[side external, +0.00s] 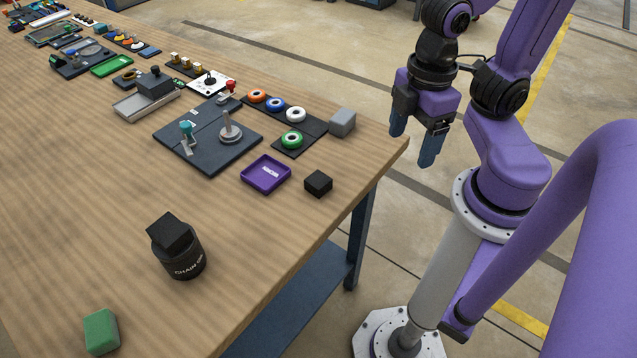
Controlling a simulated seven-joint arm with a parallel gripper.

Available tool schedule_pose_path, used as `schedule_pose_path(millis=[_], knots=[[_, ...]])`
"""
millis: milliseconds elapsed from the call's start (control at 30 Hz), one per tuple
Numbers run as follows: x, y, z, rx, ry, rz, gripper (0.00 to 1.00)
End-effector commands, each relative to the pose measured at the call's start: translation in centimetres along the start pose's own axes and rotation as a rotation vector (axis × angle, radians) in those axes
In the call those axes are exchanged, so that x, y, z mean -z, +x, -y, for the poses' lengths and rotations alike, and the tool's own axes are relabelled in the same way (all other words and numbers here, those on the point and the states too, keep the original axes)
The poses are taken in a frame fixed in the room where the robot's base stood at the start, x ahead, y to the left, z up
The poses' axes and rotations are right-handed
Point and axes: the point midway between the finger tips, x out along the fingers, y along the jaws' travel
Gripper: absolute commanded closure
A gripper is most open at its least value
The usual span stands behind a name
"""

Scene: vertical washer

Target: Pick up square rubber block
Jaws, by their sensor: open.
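My gripper (414,138) is open and empty. It hangs beyond the table's right edge, fingers pointing down, apart from everything on the table. A small black block (318,184) with a square top lies near the table's right edge, left of and below my gripper in the picture. A grey block (342,122) sits near the table corner, closer to my gripper in the picture. Another black square block (168,232) rests tilted on a dark round container. A green block (101,332) lies at the front left. I cannot tell by material which block is the rubber one.
The wooden table (90,190) has clear room at the left and front. A purple tray (266,174) lies beside the small black block. A dark plate with a clamp and a grey post (230,132), a board of coloured rings (292,139) and several fixtures stand behind.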

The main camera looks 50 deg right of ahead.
Motion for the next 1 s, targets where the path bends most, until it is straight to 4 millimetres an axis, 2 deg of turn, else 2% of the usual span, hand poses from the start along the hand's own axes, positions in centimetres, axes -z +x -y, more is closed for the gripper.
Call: schedule_pose_path(millis=[233, 367, 533, 700, 867, 1000], knots=[[0.0, 0.0, 0.0, 0.001, 0.001, -0.001, 0.22], [1.1, 0.8, 1.1, 0.038, 0.023, -0.017, 0.22], [5.2, 3.6, 4.9, 0.156, 0.151, -0.084, 0.22], [9.3, 7.4, 8.1, 0.23, 0.379, -0.165, 0.22], [12.1, 11.2, 8.8, 0.204, 0.613, -0.259, 0.22], [13.5, 14.3, 7.6, 0.109, 0.798, -0.374, 0.22]])
